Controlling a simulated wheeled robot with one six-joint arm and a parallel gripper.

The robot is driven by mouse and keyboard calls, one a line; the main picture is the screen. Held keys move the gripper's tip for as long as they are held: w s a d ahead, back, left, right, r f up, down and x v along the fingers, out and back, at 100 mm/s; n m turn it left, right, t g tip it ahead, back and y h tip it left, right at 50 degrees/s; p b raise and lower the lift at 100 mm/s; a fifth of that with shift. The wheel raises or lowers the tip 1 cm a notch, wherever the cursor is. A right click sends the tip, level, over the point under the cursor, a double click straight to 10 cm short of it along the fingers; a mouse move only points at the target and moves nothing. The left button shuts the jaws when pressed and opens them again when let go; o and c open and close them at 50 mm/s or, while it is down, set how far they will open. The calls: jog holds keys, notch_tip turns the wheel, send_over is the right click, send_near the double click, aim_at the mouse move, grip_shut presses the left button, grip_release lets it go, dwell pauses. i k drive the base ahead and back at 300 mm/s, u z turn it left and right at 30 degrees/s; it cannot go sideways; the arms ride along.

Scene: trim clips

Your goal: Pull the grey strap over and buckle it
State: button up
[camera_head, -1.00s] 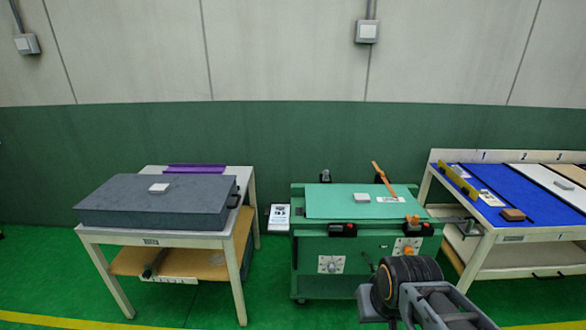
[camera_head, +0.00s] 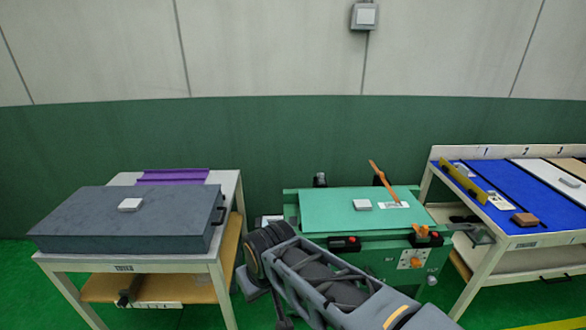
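I cannot make out a grey strap or a buckle in the head view. A large dark grey case or block (camera_head: 115,222) lies flat on the white-framed table (camera_head: 222,262) at the left, with a handle on its right end. A small pale block (camera_head: 130,204) sits on top of it. My arm reaches in from the lower right, its elbow in front of the gap between the left table and the green cart.
The green cart (camera_head: 340,209) in the middle bears a small pale block (camera_head: 361,204), an orange lever (camera_head: 379,176) and knobs. A right table (camera_head: 468,243) has blue and pale panels and a brown block (camera_head: 525,219). A purple strip (camera_head: 172,176) lies behind the grey case.

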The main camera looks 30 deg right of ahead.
aim_at(320, 181)
jog(key=z, duration=0.15)
jog(key=i, duration=0.9)
jog(key=z, duration=0.8)
jog(key=i, duration=0.45)
jog(key=z, duration=0.3)
